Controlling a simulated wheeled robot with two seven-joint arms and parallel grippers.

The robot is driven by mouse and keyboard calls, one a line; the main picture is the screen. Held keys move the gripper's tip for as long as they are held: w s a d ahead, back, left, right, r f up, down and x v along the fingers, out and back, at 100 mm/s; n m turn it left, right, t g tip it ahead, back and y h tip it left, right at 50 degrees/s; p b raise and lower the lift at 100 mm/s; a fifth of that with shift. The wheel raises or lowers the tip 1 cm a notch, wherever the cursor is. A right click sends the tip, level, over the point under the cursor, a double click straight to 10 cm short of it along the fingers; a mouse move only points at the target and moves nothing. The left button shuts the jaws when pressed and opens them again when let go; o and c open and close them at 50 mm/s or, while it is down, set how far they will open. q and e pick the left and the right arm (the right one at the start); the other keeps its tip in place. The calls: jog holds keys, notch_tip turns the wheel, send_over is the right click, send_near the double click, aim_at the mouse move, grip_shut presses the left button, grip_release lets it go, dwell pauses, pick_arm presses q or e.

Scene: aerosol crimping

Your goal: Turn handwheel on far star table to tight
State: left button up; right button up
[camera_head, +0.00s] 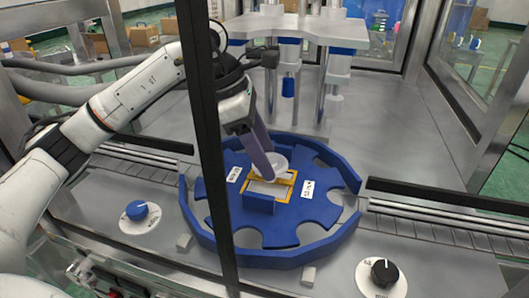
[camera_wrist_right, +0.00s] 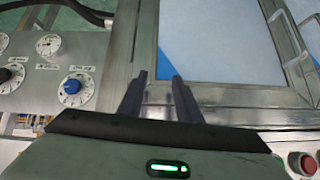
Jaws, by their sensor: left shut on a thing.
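The blue star table (camera_head: 218,190), with scalloped cut-outs, lies inside a blue curved rim behind the machine's front ledge. A white round part (camera_head: 279,160), which looks like the handwheel, is at its middle above a yellow frame (camera_head: 286,188). My left gripper (camera_head: 266,170) reaches down onto this part from the upper left and is shut on it; its fingertips are largely hidden. My right gripper (camera_wrist_right: 158,77) is open and empty in the right wrist view, with its two dark fingers apart over the front of a metal-framed panel. It is not seen in the head view.
A dark upright post (camera_head: 208,150) crosses in front of my left arm. A blue knob (camera_head: 140,210) and a black knob (camera_head: 384,271) are on the ledge. The deck right of the table is clear.

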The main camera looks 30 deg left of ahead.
pick_arm(q)
jog(key=shift+w+r+m, duration=0.1)
jog(key=shift+r+m, duration=0.05)
jog(key=shift+m, duration=0.25)
jog(key=o, duration=1.1)
jog(key=v, duration=1)
jog(key=shift+a, duration=0.2)
